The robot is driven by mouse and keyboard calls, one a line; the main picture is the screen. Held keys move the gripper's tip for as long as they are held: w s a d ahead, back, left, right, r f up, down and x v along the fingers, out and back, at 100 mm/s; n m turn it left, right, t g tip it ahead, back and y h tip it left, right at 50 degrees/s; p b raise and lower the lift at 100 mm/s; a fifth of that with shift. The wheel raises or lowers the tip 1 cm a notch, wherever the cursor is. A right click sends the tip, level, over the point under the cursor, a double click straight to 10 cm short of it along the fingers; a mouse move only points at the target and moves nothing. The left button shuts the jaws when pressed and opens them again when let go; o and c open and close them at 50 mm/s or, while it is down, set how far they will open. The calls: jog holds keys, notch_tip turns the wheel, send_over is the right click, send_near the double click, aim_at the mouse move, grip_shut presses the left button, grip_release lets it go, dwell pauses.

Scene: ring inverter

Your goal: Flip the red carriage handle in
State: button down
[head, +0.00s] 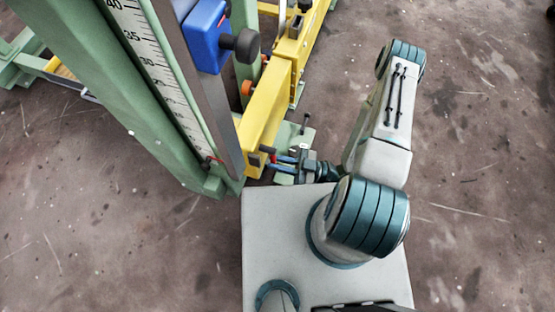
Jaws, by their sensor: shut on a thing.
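My gripper (276,163) has blue fingers and reaches in from the right to the near end of the yellow carriage beam (262,120), low beside the green frame. It is shut on a small part at the beam's end, which I take to be the red carriage handle. A short dark reddish stub (267,149) shows just above the fingers. The rest of the handle is too small and too covered by the fingers to make out its angle.
A green post (110,90) with a measuring scale (150,65) stands at left, with a small red pointer (212,159) near its foot. The floor at right is clear.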

jog(key=shift+s, duration=0.1)
jog(key=c, duration=1.4)
grip_release()
jog(key=p+v, duration=0.1)
jog(key=v, duration=0.6)
jog(key=shift+d, duration=0.3)
jog(key=shift+s, duration=0.1)
